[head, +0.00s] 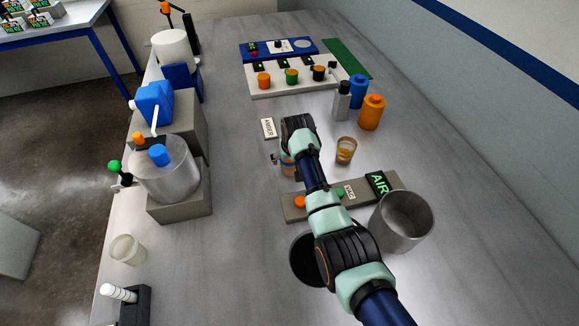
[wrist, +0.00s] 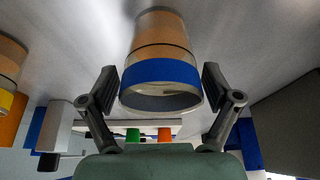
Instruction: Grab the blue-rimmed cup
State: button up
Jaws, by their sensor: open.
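The blue-rimmed cup (wrist: 160,72) is clear, with a blue band near its rim and amber contents. In the wrist view it sits between the two fingers of my gripper (wrist: 160,85), which is open with a small gap on each side. In the head view the cup (head: 287,167) is mostly hidden under my wrist, and little of my gripper (head: 281,158) shows. A second amber cup (head: 346,150) stands to the right; a yellow-banded cup (wrist: 8,75) shows at the left edge of the wrist view.
A card marked AMBER (head: 268,128) lies behind the cup. A grey bar with VAC and AIR labels (head: 360,192) and a metal pot (head: 404,220) are in front, partly behind my arm. Orange and blue bottles (head: 371,112) stand at right. The table's left-middle is clear.

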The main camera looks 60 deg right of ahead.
jog(key=shift+w+d+f, duration=0.1)
jog(key=shift+f, duration=0.1)
jog(key=c, duration=1)
jog(key=shift+r, duration=0.1)
jog(key=shift+c, duration=0.2)
notch_tip(320, 180, up, 20)
jog(key=p, duration=0.4)
